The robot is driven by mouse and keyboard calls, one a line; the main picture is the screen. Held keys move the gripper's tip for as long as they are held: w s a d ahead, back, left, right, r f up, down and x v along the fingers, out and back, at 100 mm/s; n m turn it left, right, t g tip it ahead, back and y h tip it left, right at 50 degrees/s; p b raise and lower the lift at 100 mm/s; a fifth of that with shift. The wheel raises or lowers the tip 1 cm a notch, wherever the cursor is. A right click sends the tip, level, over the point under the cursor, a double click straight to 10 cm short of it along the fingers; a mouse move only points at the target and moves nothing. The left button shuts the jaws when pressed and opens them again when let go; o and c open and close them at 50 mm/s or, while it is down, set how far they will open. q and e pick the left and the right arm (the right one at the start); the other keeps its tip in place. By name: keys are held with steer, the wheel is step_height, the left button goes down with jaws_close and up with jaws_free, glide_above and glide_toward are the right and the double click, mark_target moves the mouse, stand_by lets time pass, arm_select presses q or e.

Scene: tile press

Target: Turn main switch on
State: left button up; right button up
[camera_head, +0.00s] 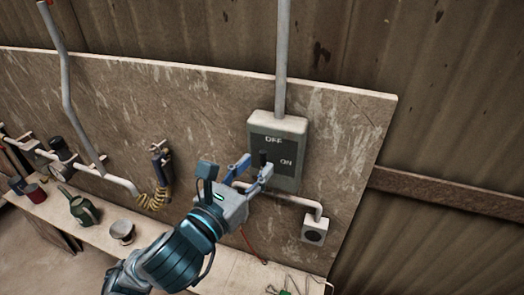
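The main switch is a grey box (291,127) on the upright board, with "OFF" lettered above and "ON" lower right. Its small dark lever (263,157) shows at the left of the "ON" lettering. My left gripper (254,168) is right in front of the lower left part of the box. Its blue-grey fingers are spread apart, with the lever showing close to their tips, roughly between them. I cannot tell whether a finger touches it. My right gripper is not in view.
A grey conduit (282,50) runs up from the box. A pipe leads to a small socket box (315,230) at lower right. A yellow coiled hose (160,197) hangs left.

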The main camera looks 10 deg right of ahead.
mark_target(261, 159)
arm_select(q)
steer(key=x, duration=0.2)
steer(key=shift+w+d+p, duration=0.2)
steer(key=shift+d+p, duration=0.05)
steer(key=shift+p, duration=0.05)
steer(key=shift+w+d, duration=0.1)
steer(key=shift+w, duration=0.15)
steer(key=shift+c, duration=0.2)
jaws_close()
